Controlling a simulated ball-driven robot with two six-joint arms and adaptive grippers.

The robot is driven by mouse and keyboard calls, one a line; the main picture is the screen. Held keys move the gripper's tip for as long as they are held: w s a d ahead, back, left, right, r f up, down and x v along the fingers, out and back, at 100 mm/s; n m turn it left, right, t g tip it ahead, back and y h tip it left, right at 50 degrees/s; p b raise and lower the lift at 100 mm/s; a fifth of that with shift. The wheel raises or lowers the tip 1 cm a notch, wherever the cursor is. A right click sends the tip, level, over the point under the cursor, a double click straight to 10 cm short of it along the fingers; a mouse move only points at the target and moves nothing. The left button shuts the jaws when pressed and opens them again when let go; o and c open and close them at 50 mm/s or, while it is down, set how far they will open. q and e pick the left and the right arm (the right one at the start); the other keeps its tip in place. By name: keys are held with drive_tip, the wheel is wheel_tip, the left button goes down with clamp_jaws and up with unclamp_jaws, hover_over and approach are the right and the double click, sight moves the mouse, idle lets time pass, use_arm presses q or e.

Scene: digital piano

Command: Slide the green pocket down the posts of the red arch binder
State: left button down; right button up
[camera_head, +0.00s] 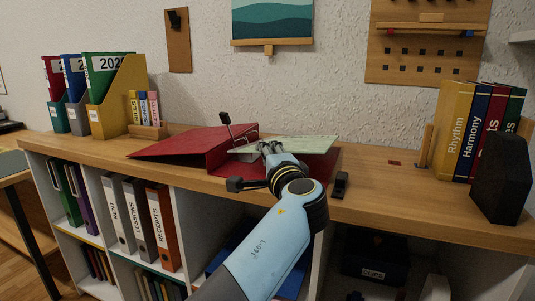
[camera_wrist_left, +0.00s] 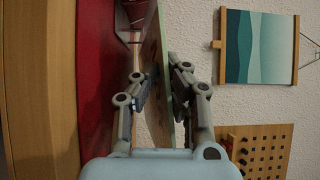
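The red arch binder (camera_head: 180,146) lies open on the shelf top, its lever (camera_head: 225,119) raised. Its red inside shows at left in the left wrist view (camera_wrist_left: 92,70). The green pocket (camera_head: 309,145) is held roughly flat above the binder's right side, its left edge close to the arch mechanism. In the left wrist view the pocket (camera_wrist_left: 163,45) runs edge-on between the fingers. My left gripper (camera_wrist_left: 162,85) is shut on its near edge. The metal posts (camera_wrist_left: 135,37) are partly hidden; I cannot tell whether they pass through the pocket's holes. My right gripper is not in view.
A small black object (camera_head: 341,185) lies right of the binder near the front edge. Upright books (camera_head: 470,130) and a dark block (camera_head: 501,178) stand at the right. A yellow file holder (camera_head: 118,98) and small books stand at the left. The shelf top between binder and books is mostly clear.

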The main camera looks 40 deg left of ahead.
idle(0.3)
use_arm(q)
drive_tip(key=c, duration=1.4)
unclamp_jaws()
drive_tip(key=shift+r, duration=0.1)
wheel_tip(320, 180, up, 10)
drive_tip(key=shift+f, duration=0.15)
drive_tip(key=shift+d+f, duration=0.1)
